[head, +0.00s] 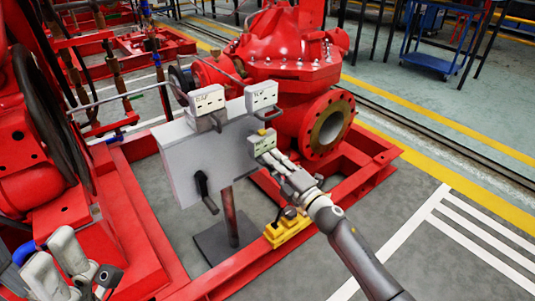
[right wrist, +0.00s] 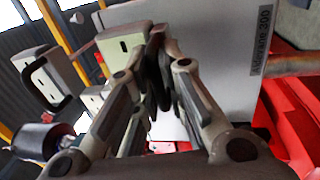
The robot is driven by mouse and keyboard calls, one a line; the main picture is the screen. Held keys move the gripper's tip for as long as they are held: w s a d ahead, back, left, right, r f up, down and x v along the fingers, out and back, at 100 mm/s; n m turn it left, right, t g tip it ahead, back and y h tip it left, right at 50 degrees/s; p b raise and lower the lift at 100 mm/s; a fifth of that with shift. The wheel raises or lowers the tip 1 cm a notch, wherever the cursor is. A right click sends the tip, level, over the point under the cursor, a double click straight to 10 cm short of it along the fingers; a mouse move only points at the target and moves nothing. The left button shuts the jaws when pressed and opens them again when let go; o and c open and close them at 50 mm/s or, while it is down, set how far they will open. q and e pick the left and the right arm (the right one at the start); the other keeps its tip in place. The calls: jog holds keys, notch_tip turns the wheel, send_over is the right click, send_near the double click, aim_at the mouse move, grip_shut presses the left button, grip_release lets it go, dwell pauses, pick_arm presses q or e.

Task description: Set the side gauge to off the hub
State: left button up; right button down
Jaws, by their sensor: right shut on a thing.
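A grey panel box (head: 180,160), likely the hub, stands on a post beside the red pump. A small pale gauge box (head: 260,143) with a greenish face sits at its right side and looks like the side gauge. My right gripper (head: 270,156) is at its lower edge, shut on it.
Two more handled gauge boxes, one at the panel's top left (head: 206,99) and one at its top right (head: 261,96), stand close by. A black crank handle (head: 205,190) sticks out below. The red pump (head: 290,50) is behind. Floor at right is clear.

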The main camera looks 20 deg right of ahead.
jog(key=shift+r, duration=0.1)
jog(key=c, duration=1.9)
grip_release()
jog(key=shift+c, duration=0.2)
jog(key=o, duration=0.3)
jog(key=shift+s+d+r, duration=0.1)
jog(key=shift+s+d, duration=0.1)
jog(key=shift+s, duration=0.05)
jog(key=shift+o, duration=0.2)
jog(key=v, duration=1.2)
